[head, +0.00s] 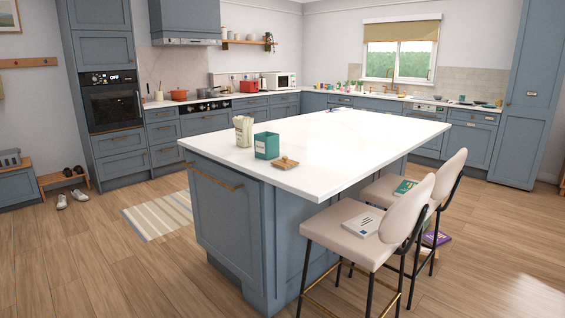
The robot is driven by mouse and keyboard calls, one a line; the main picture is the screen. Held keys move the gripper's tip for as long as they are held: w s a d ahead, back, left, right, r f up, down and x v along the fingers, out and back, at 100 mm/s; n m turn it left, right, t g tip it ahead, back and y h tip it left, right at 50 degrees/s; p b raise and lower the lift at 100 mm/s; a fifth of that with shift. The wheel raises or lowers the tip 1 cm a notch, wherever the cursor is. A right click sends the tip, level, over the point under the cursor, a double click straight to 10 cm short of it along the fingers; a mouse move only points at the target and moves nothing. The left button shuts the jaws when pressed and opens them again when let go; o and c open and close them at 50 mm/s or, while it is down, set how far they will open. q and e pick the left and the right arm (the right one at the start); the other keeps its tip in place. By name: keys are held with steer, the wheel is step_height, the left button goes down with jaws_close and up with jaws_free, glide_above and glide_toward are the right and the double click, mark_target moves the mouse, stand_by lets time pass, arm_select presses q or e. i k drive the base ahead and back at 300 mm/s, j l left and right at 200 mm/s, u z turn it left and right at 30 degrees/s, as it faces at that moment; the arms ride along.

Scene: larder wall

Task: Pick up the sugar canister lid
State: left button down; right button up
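A teal square canister (267,146) with a pale label stands open-topped near the front left corner of the island worktop. A flat wooden lid (286,163) with a small raised knob lies on the worktop just right of the canister, close to the front edge. The label is too small to read, so I cannot confirm that it says sugar. Neither of my grippers shows in the head view.
A tall pale container with thin sticks (243,131) stands left of the canister. The white island worktop (350,145) is mostly clear. Two cream stools stand at the island's right side; a book (362,224) lies on the nearer seat. Wooden floor is open at left.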

mark_target(284, 164)
steer(key=i+j, duration=0.1)
steer(key=i, duration=0.45)
steer(key=i+j+u, duration=0.1)
steer(key=i, duration=0.4)
